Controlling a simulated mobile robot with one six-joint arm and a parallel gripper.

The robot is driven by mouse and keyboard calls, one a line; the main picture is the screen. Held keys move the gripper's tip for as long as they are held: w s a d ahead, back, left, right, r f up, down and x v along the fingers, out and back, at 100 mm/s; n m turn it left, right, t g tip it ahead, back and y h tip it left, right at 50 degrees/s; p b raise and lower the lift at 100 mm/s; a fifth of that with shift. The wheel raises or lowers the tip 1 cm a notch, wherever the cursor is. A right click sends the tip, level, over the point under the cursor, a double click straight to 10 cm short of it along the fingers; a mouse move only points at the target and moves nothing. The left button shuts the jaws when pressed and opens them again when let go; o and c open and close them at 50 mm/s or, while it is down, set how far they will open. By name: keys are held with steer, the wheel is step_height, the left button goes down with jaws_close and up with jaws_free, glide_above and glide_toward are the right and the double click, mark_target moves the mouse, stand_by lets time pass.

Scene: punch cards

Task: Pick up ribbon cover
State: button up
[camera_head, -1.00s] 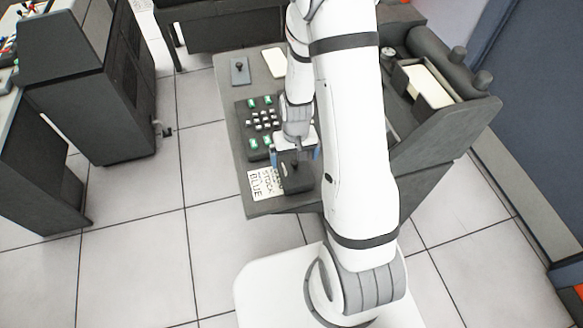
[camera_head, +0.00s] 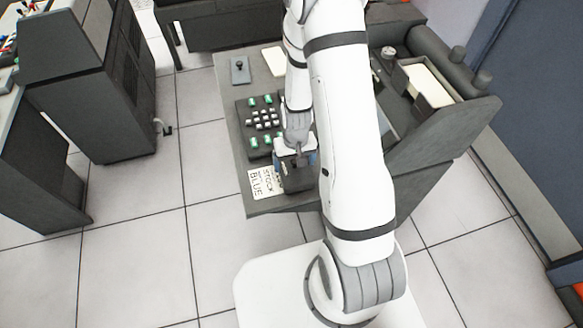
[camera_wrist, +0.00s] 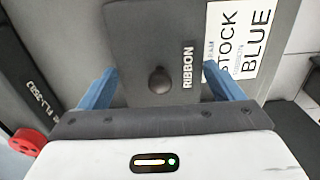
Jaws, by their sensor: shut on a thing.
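The ribbon cover (camera_wrist: 140,45) is a dark grey plate with a round knob and the word RIBBON in white. In the wrist view it lies between the two blue fingers of my gripper (camera_wrist: 161,72), which are shut on its sides. I cannot tell how far the cover is raised from the machine.
A white card reading STOCK BLUE (camera_head: 264,183) lies beside the cover; it also shows in the wrist view (camera_wrist: 238,38). A keypad with green and white keys (camera_head: 262,120) is farther back on the desk machine (camera_head: 232,100). A dark cabinet (camera_head: 85,80) stands left across open tiled floor.

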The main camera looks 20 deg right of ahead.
mark_target(295, 161)
steer(key=shift+c, duration=0.3)
step_height(295, 161, up, 10)
steer(key=shift+f, duration=0.1)
step_height(295, 161, up, 3)
steer(key=shift+r+p, duration=0.15)
steer(key=shift+p, duration=0.55)
